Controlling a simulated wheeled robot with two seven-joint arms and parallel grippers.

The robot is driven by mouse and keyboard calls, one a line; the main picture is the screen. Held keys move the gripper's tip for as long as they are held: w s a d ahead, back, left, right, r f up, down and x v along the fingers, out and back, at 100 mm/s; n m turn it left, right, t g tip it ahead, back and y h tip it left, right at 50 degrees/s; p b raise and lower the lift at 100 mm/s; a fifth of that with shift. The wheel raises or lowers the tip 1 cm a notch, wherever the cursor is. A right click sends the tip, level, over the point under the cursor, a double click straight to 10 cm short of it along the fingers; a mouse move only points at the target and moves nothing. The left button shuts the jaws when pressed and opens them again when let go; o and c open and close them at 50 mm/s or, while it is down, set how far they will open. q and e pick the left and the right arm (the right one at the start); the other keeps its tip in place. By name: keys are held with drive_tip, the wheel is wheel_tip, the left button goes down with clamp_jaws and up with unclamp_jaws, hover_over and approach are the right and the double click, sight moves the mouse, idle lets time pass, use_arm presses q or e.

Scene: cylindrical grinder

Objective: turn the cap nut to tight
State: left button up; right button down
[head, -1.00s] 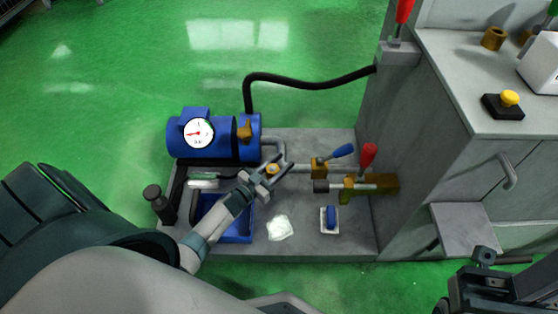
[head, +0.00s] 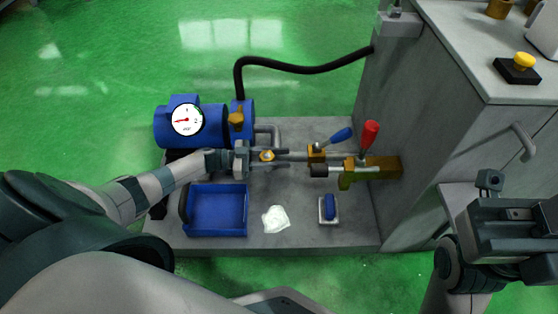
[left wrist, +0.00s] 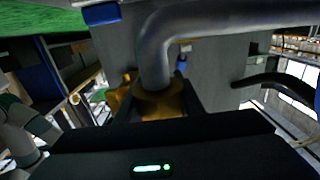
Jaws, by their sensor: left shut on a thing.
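The brass cap nut (head: 267,156) sits on the grey pipe on the pump's base. It also shows in the left wrist view (left wrist: 158,102), under the bend of the grey pipe (left wrist: 153,50). My left gripper (head: 284,155) reaches in from the left, its two fingers on either side of the nut, shut on it. The nut is partly hidden by the fingers. My right gripper (head: 505,215) is at the lower right, away from the nut; its jaw opening cannot be made out.
The blue pump (head: 215,120) with its gauge (head: 187,119) stands behind the left gripper. A blue tray (head: 217,228), a white rag (head: 275,219) and a blue-and-white item (head: 329,208) lie in front.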

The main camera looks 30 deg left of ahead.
use_arm(q)
drive_tip(key=shift+g, duration=0.3)
drive_tip(key=o, duration=1.1)
drive_tip(key=shift+d, duration=0.1)
drive_tip(key=shift+c, duration=0.2)
drive_tip(key=v, duration=1.2)
drive_tip(key=shift+f+m+p, duration=0.15)
drive_tip(key=shift+m+p, duration=0.15)
drive_tip(key=shift+w, duration=0.1)
